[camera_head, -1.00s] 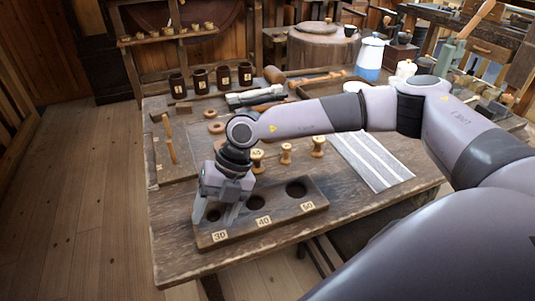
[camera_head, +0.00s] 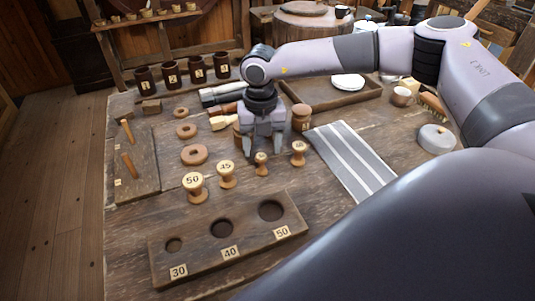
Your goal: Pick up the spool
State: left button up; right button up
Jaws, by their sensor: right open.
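Several turned wooden spools stand upright in a row on the bench: one marked 50 (camera_head: 194,188), one marked 45 (camera_head: 226,174), a small slim one (camera_head: 261,165) and one at the right (camera_head: 299,153). My right gripper (camera_head: 263,151) points down with its fingers apart and nothing seen between them. Its tips show just behind and above the small spool; I cannot tell whether they touch it. A wooden block (camera_head: 225,249) with three round, empty holes marked 30, 40 and 50 lies in front of the spools. My left gripper is out of view.
Wooden rings (camera_head: 194,155) and dark mugs (camera_head: 196,70) are at the left and back. A larger wooden piece (camera_head: 301,117) stands just right of my gripper. A tray (camera_head: 335,95) lies behind. Bare bench lies left of the block.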

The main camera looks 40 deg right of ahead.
aim_at(262, 156)
jog(key=shift+w+d, duration=0.2)
jog(key=shift+d, duration=0.15)
jog(key=shift+f, duration=0.35)
jog(key=f, duration=0.5)
jog(key=shift+a+f, duration=0.2)
jog(key=shift+a, duration=0.15)
jog(key=shift+f, duration=0.5)
jog(key=c, duration=1.1)
